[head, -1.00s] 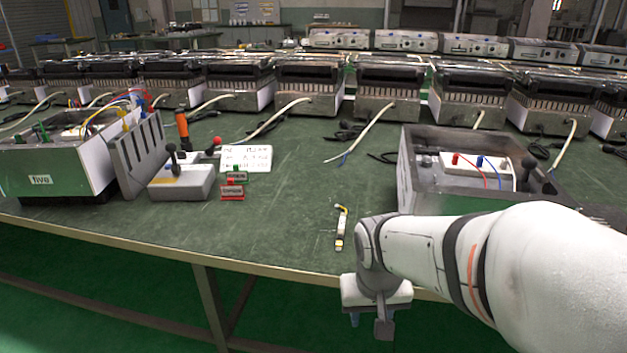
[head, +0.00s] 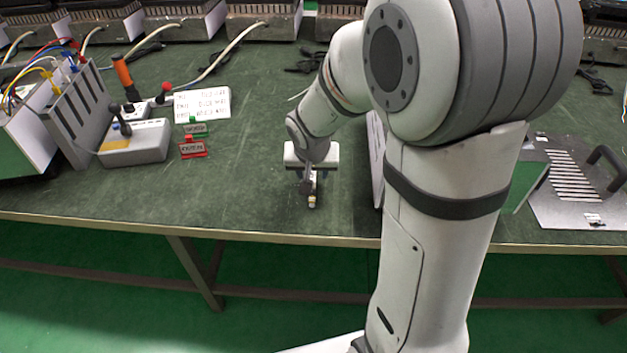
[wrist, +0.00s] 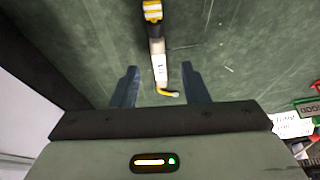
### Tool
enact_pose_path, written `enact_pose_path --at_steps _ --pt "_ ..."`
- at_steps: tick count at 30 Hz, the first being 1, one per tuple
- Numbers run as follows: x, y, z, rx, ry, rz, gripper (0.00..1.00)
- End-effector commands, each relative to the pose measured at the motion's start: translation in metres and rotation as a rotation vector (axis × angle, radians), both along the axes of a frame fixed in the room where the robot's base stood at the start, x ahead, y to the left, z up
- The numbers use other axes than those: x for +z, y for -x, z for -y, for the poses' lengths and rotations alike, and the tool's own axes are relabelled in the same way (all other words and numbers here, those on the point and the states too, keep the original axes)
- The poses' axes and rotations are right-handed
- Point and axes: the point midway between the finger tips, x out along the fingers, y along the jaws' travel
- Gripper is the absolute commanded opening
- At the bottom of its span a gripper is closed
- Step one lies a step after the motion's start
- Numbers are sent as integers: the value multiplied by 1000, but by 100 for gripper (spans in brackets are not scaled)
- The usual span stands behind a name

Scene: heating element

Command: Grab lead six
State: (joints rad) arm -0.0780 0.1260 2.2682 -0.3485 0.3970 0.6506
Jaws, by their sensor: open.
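A short lead (head: 312,201) with yellow ends and a dark and pale body lies on the green table near its front edge. In the wrist view the lead (wrist: 158,60) runs away from me between my fingers, with a white tag too small to read surely. Its near end is a bent yellow tip. My gripper (wrist: 160,82) is open, with one blue finger on each side of the lead, and nothing is clamped. In the head view my gripper (head: 312,178) is over the lead and hides part of it.
A grey box with a black lever (head: 136,143) and red and green tags (head: 193,149) stand to the left. A white card (head: 202,104) lies behind them. A metal plate with a handle (head: 580,190) is at right. A dark wall (wrist: 40,60) rises left of my gripper in the wrist view.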

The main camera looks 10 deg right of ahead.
Motion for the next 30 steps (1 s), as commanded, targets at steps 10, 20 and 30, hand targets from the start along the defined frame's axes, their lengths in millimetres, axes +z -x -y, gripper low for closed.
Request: enact_pose_path --at_steps 10,20,30 --pt "-22 -9 3 -1 -1 -1 41" --pt "-22 -8 3 -1 0 -1 17" --pt "-22 -8 3 -1 0 -1 0"
